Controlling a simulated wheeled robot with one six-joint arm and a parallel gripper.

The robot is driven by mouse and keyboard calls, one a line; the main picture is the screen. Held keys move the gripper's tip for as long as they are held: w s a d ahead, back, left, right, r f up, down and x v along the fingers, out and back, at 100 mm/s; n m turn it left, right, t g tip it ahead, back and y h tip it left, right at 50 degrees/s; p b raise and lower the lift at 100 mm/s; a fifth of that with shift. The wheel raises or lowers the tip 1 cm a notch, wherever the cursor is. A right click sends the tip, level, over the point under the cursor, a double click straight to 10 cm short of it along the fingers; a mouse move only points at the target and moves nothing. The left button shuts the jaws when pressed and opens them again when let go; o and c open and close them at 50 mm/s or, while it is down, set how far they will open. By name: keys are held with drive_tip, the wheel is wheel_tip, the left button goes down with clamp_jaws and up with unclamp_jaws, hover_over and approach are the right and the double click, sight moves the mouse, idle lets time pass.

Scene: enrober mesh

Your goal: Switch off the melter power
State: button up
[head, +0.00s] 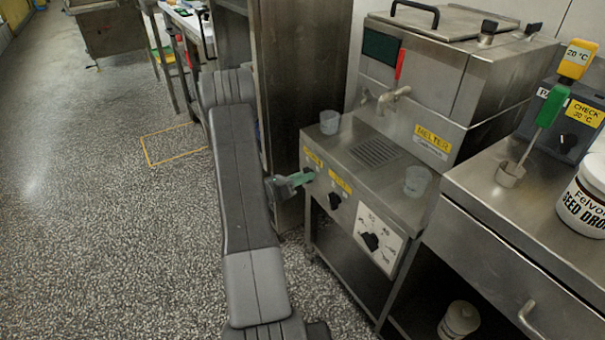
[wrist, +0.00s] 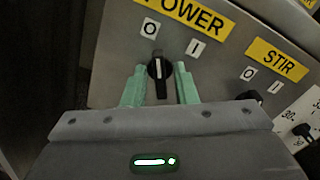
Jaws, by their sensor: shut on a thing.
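The melter (head: 425,75) is a steel machine on the right, with a control panel on its front. The black POWER knob (wrist: 158,70) sits below an O mark (wrist: 150,28) and an I mark (wrist: 196,48) in the wrist view. Its white line points nearly straight up in that view, closer to the O than to the I. My gripper (wrist: 160,85) has its green fingers on either side of the knob and is shut on it. In the head view my gripper (head: 303,178) is at the panel's left end and hides the knob.
The STIR knob (wrist: 250,96) is just right of the POWER knob. A larger dial (head: 371,241) is further along the panel. Clear cups (head: 417,181) stand on the ledge above. A steel counter (head: 520,205) is at the right. The speckled floor (head: 110,230) at left is open.

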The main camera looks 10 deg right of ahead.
drive_tip(key=shift+n, duration=0.3)
drive_tip(key=o, duration=0.7)
drive_tip(key=shift+c, duration=0.2)
drive_tip(key=p+v, duration=0.2)
drive_tip(key=v, duration=1.1)
drive_tip(key=shift+a, duration=0.4)
drive_tip(key=shift+s, duration=0.1)
drive_tip(key=b+x, duration=0.1)
drive_tip(key=x, duration=1.3)
drive_tip(key=shift+b, duration=0.4)
drive_tip(key=shift+a, duration=0.1)
